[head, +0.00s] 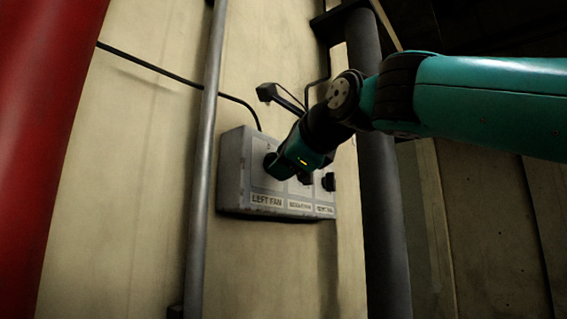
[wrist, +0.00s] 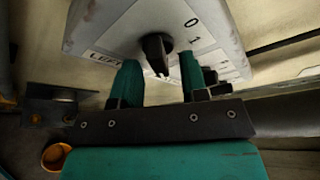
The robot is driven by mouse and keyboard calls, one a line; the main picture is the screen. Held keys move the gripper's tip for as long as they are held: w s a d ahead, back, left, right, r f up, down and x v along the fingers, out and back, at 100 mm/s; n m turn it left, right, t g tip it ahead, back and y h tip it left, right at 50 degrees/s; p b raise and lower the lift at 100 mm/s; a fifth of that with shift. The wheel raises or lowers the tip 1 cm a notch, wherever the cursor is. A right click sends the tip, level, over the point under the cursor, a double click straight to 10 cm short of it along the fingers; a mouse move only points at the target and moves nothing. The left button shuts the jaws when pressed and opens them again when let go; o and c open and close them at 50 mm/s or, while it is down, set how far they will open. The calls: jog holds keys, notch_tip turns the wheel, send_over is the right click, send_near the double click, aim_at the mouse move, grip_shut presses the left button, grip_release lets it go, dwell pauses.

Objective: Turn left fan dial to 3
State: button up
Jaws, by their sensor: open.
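The grey control box (head: 234,175) is on the pale wall, with a "LEFT FAN" label (head: 267,201) at its lower left. In the head view my gripper (head: 277,163) is at the left part of the box and hides the left fan dial. In the wrist view the black dial (wrist: 154,48) lies just beyond and between my two open fingertips (wrist: 160,62). Its narrow end points down in that picture. The marks 0 and 1 show to its right; further marks are hidden or unclear. I cannot tell whether the fingers touch the dial.
Another black knob (head: 328,181) is on the right part of the box. A grey vertical pipe (head: 205,130) runs left of the box, and a thick dark pipe (head: 378,200) runs to its right. A black cable (head: 165,73) reaches the box from the upper left.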

jog(key=b+v, duration=0.5)
jog(key=v, duration=1.2)
jog(key=shift+b, duration=0.3)
jog(key=shift+a, duration=0.1)
jog(key=w+f+n+g+h+b, duration=0.1)
jog(key=w+f+n+g+h, duration=0.15)
jog(key=f+n, duration=0.75)
jog(key=w+f+n+g+h+b, duration=0.1)
jog(key=f+n+g, duration=0.15)
jog(key=f, duration=1.55)
jog(key=s+d+f+n+g, duration=0.2)
jog(key=s+f+n, duration=0.2)
jog(key=f, duration=0.5)
jog(key=s+d+f+n+g+b, duration=0.1)
jog(key=s+d+f+n+g, duration=0.1)
jog(key=s+f, duration=0.5)
jog(key=s+d+f+n+g+b, duration=0.1)
jog(key=s+f+n+g, duration=0.3)
jog(key=f, duration=0.9)
jog(key=shift+s+d+n+h, duration=0.4)
jog(key=shift+s+n+h, duration=0.05)
jog(key=shift+s+n, duration=0.55)
